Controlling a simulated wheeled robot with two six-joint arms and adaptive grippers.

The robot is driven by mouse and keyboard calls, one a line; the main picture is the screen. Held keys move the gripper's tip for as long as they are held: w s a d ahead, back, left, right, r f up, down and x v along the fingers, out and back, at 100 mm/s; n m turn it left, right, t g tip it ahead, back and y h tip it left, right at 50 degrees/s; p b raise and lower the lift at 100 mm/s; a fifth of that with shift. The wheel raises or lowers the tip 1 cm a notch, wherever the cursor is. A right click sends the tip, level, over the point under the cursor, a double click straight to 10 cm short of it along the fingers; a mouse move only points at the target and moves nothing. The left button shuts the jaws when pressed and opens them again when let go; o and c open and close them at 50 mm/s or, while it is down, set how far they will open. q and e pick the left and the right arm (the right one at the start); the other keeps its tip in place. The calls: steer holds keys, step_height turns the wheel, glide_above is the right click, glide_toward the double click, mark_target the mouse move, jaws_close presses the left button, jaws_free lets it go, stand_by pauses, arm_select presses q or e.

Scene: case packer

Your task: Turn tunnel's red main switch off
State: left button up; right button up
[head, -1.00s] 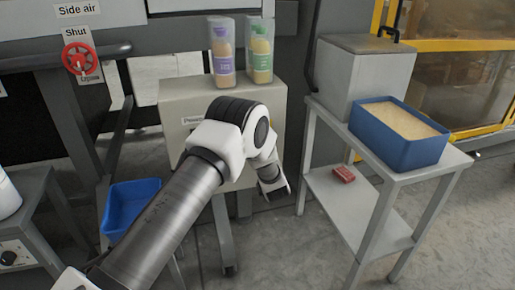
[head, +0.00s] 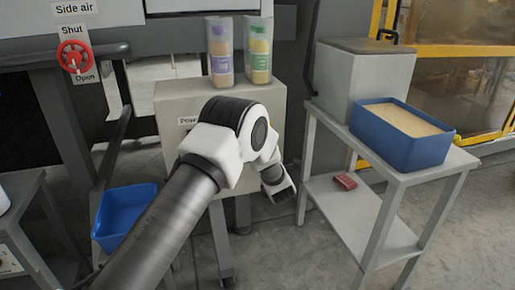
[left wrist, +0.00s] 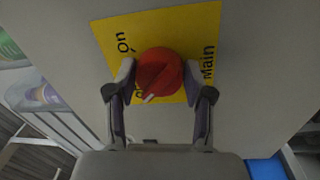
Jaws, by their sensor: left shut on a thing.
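The red main switch (left wrist: 160,72) is a round knob on a yellow plate (left wrist: 190,40) in the left wrist view. The plate reads "On" and "Main"; another word by the knob is partly covered. The knob's white pointer aims to the lower left in that view. My left gripper (left wrist: 163,92) is shut on the knob, one finger on each side. In the head view my left arm reaches the grey cabinet (head: 170,95), labelled "Power", and hides the switch. My right gripper is not in view.
Two bottles (head: 220,60) (head: 259,60) stand on the cabinet. A red valve wheel (head: 75,57) with Shut and Open labels is at upper left. A blue bin (head: 122,215) is low at left. A grey side table (head: 430,165) bears a blue tub (head: 400,140).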

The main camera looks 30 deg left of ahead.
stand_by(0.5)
arm_select(q)
steer(key=o, duration=1.2)
steer(key=shift+c, duration=0.2)
steer(key=v, duration=1.2)
